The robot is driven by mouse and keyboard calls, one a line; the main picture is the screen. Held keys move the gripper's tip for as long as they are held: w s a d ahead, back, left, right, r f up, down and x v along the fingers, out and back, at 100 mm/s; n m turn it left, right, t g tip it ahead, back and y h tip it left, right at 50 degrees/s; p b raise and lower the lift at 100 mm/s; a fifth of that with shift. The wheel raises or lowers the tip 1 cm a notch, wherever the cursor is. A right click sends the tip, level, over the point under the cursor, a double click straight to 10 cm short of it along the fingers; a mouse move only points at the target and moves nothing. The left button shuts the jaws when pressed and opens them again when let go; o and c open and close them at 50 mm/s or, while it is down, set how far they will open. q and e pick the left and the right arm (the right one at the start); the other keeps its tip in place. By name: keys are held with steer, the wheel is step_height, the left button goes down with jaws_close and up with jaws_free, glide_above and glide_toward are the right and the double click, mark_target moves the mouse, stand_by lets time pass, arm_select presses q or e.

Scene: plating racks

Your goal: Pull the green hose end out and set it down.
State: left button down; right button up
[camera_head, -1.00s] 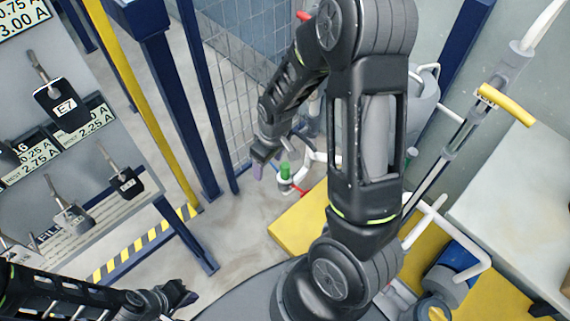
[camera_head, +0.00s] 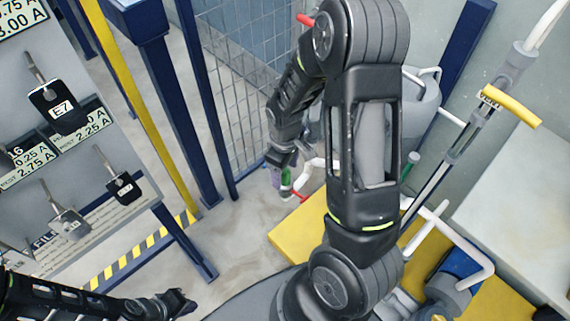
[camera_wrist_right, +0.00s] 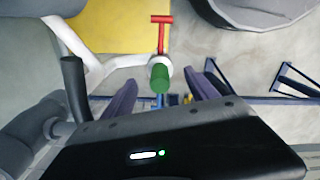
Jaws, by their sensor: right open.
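The green hose end (camera_wrist_right: 160,78) sits in a white pipe fitting (camera_wrist_right: 157,62) below a red T-handle (camera_wrist_right: 161,32). In the right wrist view it lies between the two purple fingers of my right gripper (camera_wrist_right: 162,92), which are open with a gap on each side. In the head view the green end (camera_head: 286,177) shows beside my right gripper (camera_head: 278,172), partly covered by it. My left gripper (camera_head: 180,303) is at the bottom left of the head view, far from the hose; its fingertips are too small to read.
A yellow platform (camera_head: 290,234) lies below the fitting. A wire mesh fence (camera_head: 235,110) stands behind it. A grey tank (camera_head: 422,105) is at the right. Bare floor (camera_head: 238,225) lies between rack and platform.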

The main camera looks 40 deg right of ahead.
mark_target(285, 178)
steer(key=shift+f, duration=1.9)
steer(key=shift+c, duration=0.6)
jaws_close()
steer(key=c, duration=0.5)
jaws_free()
steer(key=shift+c, duration=0.2)
jaws_close()
steer(key=shift+r+n, duration=0.2)
steer(key=shift+n, duration=0.65)
steer(key=shift+r+n, duration=0.15)
steer(key=shift+n, duration=0.7)
